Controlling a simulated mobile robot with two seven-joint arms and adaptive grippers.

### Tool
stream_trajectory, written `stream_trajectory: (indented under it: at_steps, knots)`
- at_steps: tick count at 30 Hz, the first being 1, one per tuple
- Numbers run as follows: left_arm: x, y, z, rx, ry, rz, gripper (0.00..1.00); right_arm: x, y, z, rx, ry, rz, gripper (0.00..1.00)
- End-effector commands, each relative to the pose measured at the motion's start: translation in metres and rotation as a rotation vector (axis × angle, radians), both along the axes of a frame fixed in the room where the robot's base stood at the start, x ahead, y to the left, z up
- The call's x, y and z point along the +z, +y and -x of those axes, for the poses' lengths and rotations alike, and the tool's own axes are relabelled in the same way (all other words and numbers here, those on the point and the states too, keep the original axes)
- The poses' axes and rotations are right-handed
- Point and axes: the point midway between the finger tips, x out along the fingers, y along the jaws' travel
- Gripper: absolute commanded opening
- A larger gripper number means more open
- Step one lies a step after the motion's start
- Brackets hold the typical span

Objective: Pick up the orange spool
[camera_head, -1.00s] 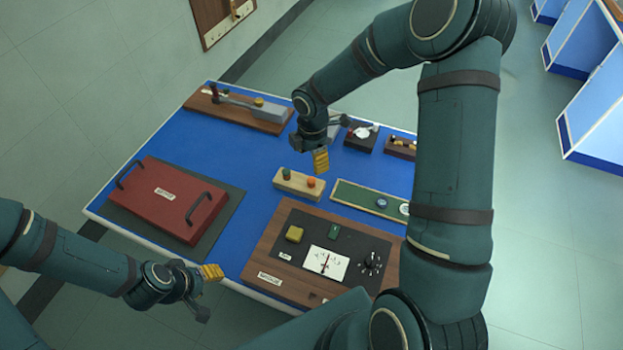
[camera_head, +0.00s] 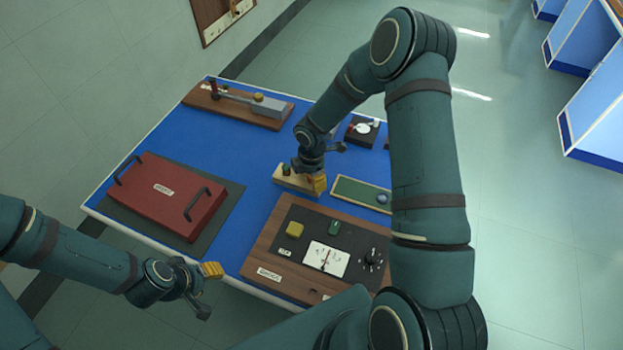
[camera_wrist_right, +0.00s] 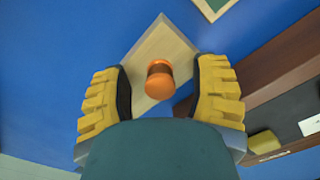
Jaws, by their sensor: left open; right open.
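The orange spool (camera_wrist_right: 160,78) stands on a pale wooden block (camera_wrist_right: 148,42) in the right wrist view. My right gripper (camera_wrist_right: 160,95) is open, with its yellow-padded fingers on either side of the spool and a gap to each. In the head view my right gripper (camera_head: 318,184) is over the right end of the wooden block (camera_head: 290,182) and hides the spool. My left gripper (camera_head: 205,285) is open and empty, off the table's front left edge.
A red case (camera_head: 170,195) with black handles lies on a dark mat at left. A wooden meter panel (camera_head: 262,245) is in front of the block, a green tray (camera_head: 350,192) to its right. Blue table (camera_head: 245,150) is bare behind the block.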

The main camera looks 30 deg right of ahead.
Motion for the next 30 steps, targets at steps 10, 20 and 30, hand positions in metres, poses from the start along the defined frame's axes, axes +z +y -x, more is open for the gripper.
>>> stream_trajectory:
  at_steps: [10, 20, 30]
  knots:
    - [0.000, 0.000, 0.000, 0.000, 0.000, 0.000, 0.47, 0.000, 0.000, 0.000, 0.000, 0.000, 0.000, 0.06]
    - [0.000, 0.000, 0.000, 0.000, 0.000, 0.000, 0.47, 0.001, 0.000, 0.000, 0.000, 0.000, 0.000, 0.00]
    - [0.004, 0.000, 0.000, 0.000, 0.000, 0.001, 0.47, 0.031, 0.000, -0.001, 0.000, -0.004, 0.001, 0.00]
